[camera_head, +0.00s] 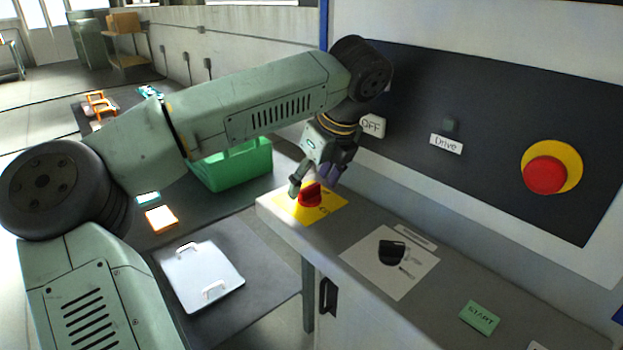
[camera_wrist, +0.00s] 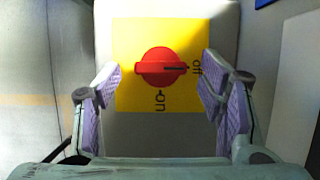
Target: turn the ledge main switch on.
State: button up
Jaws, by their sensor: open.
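The ledge main switch is a red rotary knob (camera_head: 311,194) on a yellow plate (camera_head: 333,205), on top of the grey ledge. In the wrist view the red knob (camera_wrist: 158,67) sits in the middle of the yellow plate (camera_wrist: 130,35). Its dark pointer line is aimed right at the word "off"; "on" is printed below the knob. My gripper (camera_head: 314,185) is over the switch, pointing down. In the wrist view its two purple-padded fingers (camera_wrist: 162,95) are open, one to the left and one to the right of the knob, with gaps to it.
A black rotary knob (camera_head: 392,252) on a white plate and a green START label (camera_head: 479,317) are further along the ledge (camera_head: 361,227). The upright panel behind carries a red emergency button (camera_head: 545,175) and a Drive label (camera_head: 446,143). A green crate (camera_head: 232,165) stands left.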

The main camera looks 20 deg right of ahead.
jog(key=shift+x, duration=0.8)
jog(key=shift+c, duration=0.4)
jog(key=c, duration=1.1)
